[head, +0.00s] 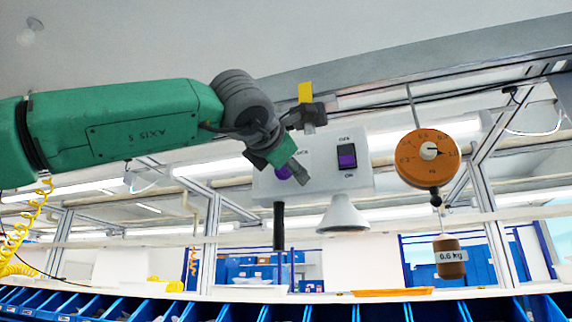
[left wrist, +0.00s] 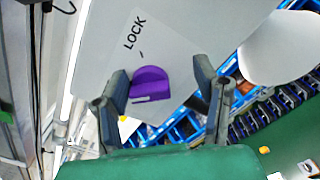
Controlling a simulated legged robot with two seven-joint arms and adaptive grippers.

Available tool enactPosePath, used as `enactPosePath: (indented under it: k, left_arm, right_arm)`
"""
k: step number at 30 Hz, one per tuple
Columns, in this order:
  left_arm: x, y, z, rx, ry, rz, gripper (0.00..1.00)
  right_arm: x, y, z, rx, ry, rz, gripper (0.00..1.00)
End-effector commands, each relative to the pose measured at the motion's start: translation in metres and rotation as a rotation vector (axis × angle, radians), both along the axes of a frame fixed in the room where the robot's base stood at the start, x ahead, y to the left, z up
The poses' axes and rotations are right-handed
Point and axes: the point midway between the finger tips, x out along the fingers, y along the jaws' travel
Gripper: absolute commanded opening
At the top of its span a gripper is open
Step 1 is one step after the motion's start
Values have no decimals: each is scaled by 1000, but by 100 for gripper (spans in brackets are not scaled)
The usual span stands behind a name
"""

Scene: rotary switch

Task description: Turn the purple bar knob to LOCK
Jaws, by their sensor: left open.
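The purple bar knob (head: 283,173) is on the face of a pale grey box (head: 325,178), partly hidden behind my left gripper (head: 288,163) in the head view. In the left wrist view the purple knob (left wrist: 150,84) shows a rounded edge and a short pale mark. The LOCK label (left wrist: 134,33) with a small tick is printed above it on the panel. My left gripper (left wrist: 162,72) is open, with one finger on each side of the knob. Whether the fingers touch it cannot be told. My right gripper is not in view.
A purple rocker switch (head: 346,157) marked OFF and ON sits to the right on the same box. A white cone (head: 343,215) hangs below. An orange dial (head: 428,158) with a hanging 0.6 kg weight (head: 450,257) is further right. Blue bins (head: 390,311) line the bottom.

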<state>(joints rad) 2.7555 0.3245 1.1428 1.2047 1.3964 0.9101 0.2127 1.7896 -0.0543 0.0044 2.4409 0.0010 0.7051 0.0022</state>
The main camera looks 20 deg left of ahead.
Motion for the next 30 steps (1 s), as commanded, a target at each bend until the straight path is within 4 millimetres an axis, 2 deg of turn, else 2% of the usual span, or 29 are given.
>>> enactPosePath:
  k: [9, 11, 13, 22, 30]
  left_arm:
    - [4, 17, -2, -11, 2, 1, 55]
    - [4, 17, -2, -11, 2, 1, 38]
    - [4, 15, -2, -9, 2, 1, 13]
    - [4, 1, -1, -2, 1, 0, 5]
    - [3, 3, 1, -2, -3, -5, 5]
  right_arm:
    - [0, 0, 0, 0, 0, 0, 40]
    - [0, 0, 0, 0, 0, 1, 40]
    - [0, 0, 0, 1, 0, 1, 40]
    - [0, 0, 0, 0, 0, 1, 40]
    - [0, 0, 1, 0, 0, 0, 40]
